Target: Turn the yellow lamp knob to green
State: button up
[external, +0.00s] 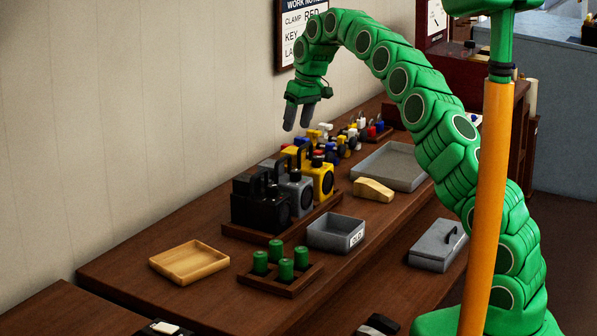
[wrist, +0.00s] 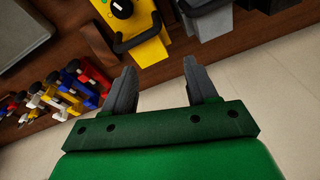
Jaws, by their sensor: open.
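The yellow lamp (external: 319,178) stands in a row of lamps, beside a grey one and behind a black one. In the wrist view its yellow body (wrist: 148,48) is at the top, with a dark handle across it. My gripper (external: 298,118) is open and empty, pointing down above the far part of the row, near the wall. In the wrist view my gripper (wrist: 161,78) has its fingers spread just below the yellow lamp, apart from it.
A grey lamp (external: 297,190) and a black lamp (external: 262,207) share the wooden tray (external: 256,236). Several small coloured items (wrist: 62,94) lie to one side. A grey bin (external: 335,233), green cylinders (external: 286,269) in a rack and a wooden tray (external: 188,263) are nearer.

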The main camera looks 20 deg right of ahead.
jog(key=w+a+r+t+y, duration=0.2)
jog(key=w+a+r+y, duration=0.1)
jog(key=r, duration=0.4)
jog(key=w+a+r+t+y, duration=0.3)
jog(key=w+a+r+y, duration=0.1)
jog(key=a+r, duration=0.3)
jog(key=shift+w+a+r, duration=0.2)
jog(key=shift+w+a, duration=0.2)
jog(key=shift+w, duration=0.35)
jog(key=g+h, duration=0.6)
jog(key=h, duration=0.3)
send_over(318, 157)
jog(key=shift+m, duration=0.3)
notch_tip(318, 157, down, 16)
jog(key=shift+f, duration=4)
